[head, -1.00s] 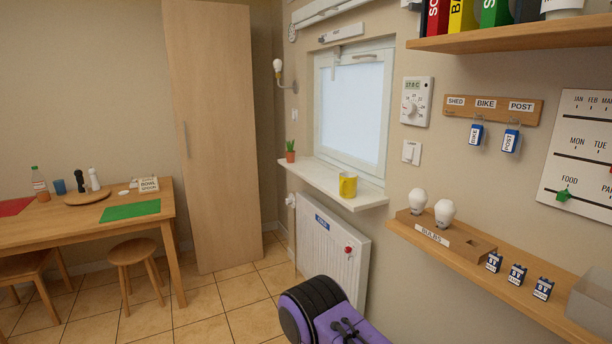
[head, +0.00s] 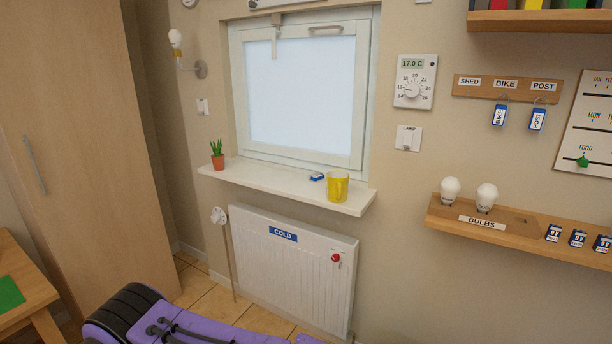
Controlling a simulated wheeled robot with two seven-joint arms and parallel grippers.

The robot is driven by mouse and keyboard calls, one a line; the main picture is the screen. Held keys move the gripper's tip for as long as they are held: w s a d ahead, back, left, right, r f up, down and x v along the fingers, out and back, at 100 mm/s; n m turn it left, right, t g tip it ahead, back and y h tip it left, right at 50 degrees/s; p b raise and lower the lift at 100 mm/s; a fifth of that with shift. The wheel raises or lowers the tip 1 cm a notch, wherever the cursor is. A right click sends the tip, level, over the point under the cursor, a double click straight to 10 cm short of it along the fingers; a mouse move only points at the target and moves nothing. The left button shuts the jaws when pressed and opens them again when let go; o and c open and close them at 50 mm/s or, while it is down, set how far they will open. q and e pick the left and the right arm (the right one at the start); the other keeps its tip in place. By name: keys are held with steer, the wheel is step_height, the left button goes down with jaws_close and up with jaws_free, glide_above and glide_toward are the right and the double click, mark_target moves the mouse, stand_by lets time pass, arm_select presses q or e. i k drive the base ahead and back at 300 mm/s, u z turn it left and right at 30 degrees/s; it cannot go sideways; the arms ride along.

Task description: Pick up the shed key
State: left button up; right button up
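A small blue-tagged object (head: 317,177) lies on the white window sill (head: 250,181), just left of the yellow mug (head: 338,187). It looks like a key tag, but its lettering is too small to read. On the wooden key rack (head: 506,88), the place under the SHED label (head: 469,82) is empty. A BIKE key tag (head: 499,115) and a POST key tag (head: 537,119) hang from the other two places. Neither of my grippers shows in the head view.
A potted plant (head: 217,157) stands at the sill's left end. A shelf (head: 470,228) with bulbs and batteries is at right. A tall wardrobe (head: 80,130) stands at left.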

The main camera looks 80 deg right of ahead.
mark_target(317, 176)
steer(key=z, duration=0.55)
steer(key=i, duration=1.05)
steer(key=z, duration=0.95)
